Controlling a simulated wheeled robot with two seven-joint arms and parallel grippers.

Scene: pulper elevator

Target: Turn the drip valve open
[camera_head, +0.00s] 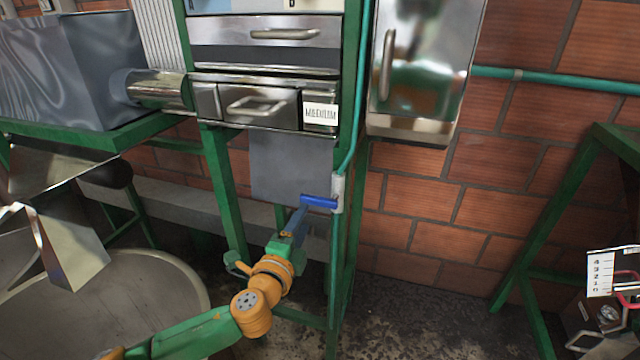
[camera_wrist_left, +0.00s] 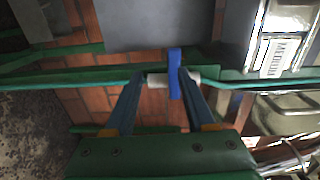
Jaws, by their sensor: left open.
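The drip valve is a blue lever handle (camera_head: 319,202) on a short pale grey body (camera_head: 338,188), set on a thin teal pipe beside a green post. My left gripper (camera_head: 301,211) is at the left end of the handle in the head view. In the left wrist view, the blue handle (camera_wrist_left: 174,75) lies between the tips of my open left gripper (camera_wrist_left: 161,78), closer to the right finger. The pale valve body (camera_wrist_left: 157,81) shows behind it. Whether a finger touches the handle I cannot tell. My right gripper is not in view.
A green frame holds metal drawers (camera_head: 262,105) above the valve. A shiny metal box (camera_head: 425,70) hangs on the brick wall to the right. A large round grey container (camera_head: 120,300) stands at the lower left. A green stand (camera_head: 535,220) is at the right.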

